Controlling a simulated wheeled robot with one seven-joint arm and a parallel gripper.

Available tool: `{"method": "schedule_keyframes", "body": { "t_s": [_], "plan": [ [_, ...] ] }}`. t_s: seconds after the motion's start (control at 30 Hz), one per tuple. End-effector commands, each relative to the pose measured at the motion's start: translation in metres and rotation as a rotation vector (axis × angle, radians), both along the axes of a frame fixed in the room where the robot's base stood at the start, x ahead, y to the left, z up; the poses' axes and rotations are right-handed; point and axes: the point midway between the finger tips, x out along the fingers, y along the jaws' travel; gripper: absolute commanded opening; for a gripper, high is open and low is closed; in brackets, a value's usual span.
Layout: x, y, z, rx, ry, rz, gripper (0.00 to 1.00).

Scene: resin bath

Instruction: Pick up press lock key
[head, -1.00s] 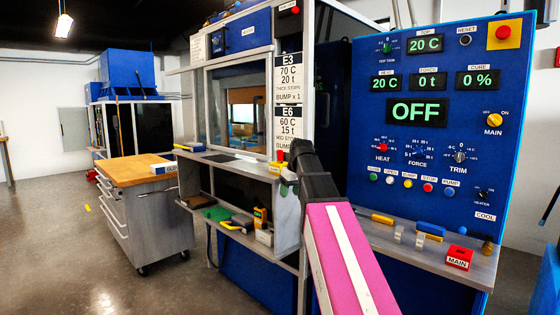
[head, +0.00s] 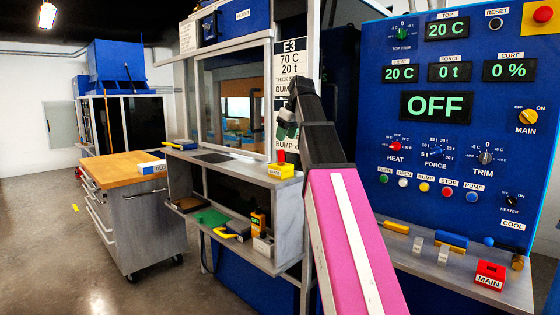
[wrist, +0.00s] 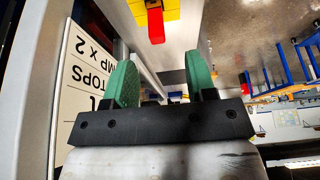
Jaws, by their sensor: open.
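A red upright piece (head: 281,156) stands in a yellow labelled block (head: 280,172) on the right end of the press shelf. It looks like the press lock key, though its label is too small to read surely. In the wrist view the red piece (wrist: 155,25) juts from the yellow block (wrist: 128,10) at the top, beyond the fingertips. My gripper (head: 286,129) is above the red piece in the head view, near the press post. Its green fingers are apart and empty in the wrist view (wrist: 160,62).
A control panel (head: 465,150) stands at right, with a ledge holding a red MAIN block (head: 489,275) and several small parts. A sign post (head: 300,25) is close to my gripper.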

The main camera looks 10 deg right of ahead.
Motion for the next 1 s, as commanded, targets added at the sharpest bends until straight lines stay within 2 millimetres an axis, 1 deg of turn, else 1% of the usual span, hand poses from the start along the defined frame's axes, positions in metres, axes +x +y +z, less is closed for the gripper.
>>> {"method": "schedule_keyframes", "body": {
  "t_s": [0.1, 0.3, 0.53, 0.83, 1.0],
  "plan": [
    [0.005, 0.004, -0.017, 0.000, 0.002, -0.001, 0.51],
    [0.013, 0.009, -0.040, 0.000, 0.001, -0.002, 0.51],
    [0.018, 0.011, -0.052, 0.000, 0.001, -0.001, 0.51],
    [0.032, 0.019, -0.086, -0.001, 0.002, 0.000, 0.51],
    [0.033, 0.019, -0.090, -0.001, -0.001, 0.000, 0.51]
  ]
}}
